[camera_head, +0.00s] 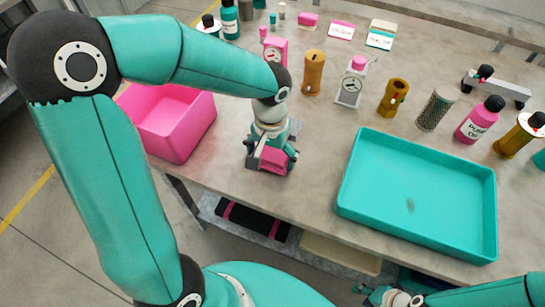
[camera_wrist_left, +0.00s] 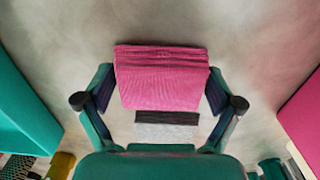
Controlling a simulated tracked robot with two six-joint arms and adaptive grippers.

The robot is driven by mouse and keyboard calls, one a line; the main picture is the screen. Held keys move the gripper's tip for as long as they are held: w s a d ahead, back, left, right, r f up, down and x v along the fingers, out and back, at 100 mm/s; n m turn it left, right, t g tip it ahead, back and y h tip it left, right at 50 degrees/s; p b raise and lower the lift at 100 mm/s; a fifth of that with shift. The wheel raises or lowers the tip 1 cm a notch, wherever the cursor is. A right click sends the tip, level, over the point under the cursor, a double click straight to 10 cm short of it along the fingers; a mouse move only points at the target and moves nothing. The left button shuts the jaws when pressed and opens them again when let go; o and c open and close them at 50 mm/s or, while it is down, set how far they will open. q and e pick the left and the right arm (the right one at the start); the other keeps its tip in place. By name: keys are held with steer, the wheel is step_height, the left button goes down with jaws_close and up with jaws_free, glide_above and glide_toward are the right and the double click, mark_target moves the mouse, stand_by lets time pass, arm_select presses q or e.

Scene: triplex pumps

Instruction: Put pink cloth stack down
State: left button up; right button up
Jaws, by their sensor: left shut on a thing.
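The pink cloth stack (camera_head: 271,156) is in my left gripper (camera_head: 270,161), close to the table's front edge between the pink bin and the teal tray. In the left wrist view the folded pink stack (camera_wrist_left: 162,80), with dark and light grey layers at its near end, sits between the two fingers of the left gripper (camera_wrist_left: 160,98). The gripper is shut on it from both sides. I cannot tell whether the stack touches the tabletop. My right gripper (camera_head: 385,297) is partly in view at the bottom right, apart from the table items; its fingers are unclear.
A pink bin (camera_head: 208,118) stands left of the stack, a teal tray (camera_head: 351,205) to its right. Behind are an orange cylinder (camera_head: 314,73), a pink-topped scale (camera_head: 352,82) and a brass fitting (camera_head: 393,97). Bare tabletop (camera_head: 320,130) lies between stack and tray.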

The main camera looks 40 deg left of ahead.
mark_target(271, 154)
arm_select(q)
steer(key=shift+f, duration=0.35)
steer(key=shift+f, duration=0.15)
steer(key=o, duration=0.9)
steer(key=shift+c, duration=0.2)
steer(key=shift+r, duration=0.3)
step_height(271, 154, up, 12)
steer(key=p, duration=0.1)
steer(key=shift+p, duration=0.35)
